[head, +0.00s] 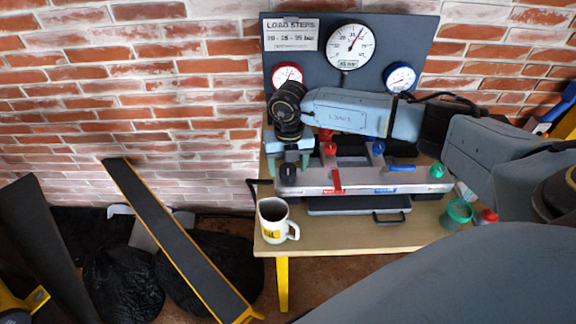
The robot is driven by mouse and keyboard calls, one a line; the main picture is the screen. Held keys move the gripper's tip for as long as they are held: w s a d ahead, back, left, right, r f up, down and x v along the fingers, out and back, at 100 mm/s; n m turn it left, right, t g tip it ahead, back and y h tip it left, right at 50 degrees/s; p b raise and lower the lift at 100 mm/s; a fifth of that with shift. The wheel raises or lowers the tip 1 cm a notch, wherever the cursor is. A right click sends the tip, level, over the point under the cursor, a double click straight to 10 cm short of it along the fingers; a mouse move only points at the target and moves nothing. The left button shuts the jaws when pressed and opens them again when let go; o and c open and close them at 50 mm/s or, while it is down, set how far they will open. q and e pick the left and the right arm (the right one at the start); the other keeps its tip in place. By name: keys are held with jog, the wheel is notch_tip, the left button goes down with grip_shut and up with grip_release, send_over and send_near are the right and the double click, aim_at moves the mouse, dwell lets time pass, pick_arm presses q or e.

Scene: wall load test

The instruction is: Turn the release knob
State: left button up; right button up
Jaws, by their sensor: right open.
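A light grey valve block (360,183) lies along the bench, with a black knob (288,175) at its left end and a green knob (436,170) at its right end. I cannot read which knob is marked release. My right gripper (288,163) points down over the left end. Its two teal fingers are apart, one on each side above the black knob; I cannot tell whether they touch it. A red knob (330,148) and a blue knob (377,148) stand behind, partly under my right arm. My left gripper is not in view.
Behind the block stands a dark panel (418,40) with a large white gauge (348,45) and two smaller ones. A white mug (275,222) stands at the bench's front left, a green cup (457,213) at the right. The wooden bench (340,236) is bare in front.

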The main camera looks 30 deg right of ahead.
jog(key=shift+f, duration=0.25)
jog(key=c, duration=1)
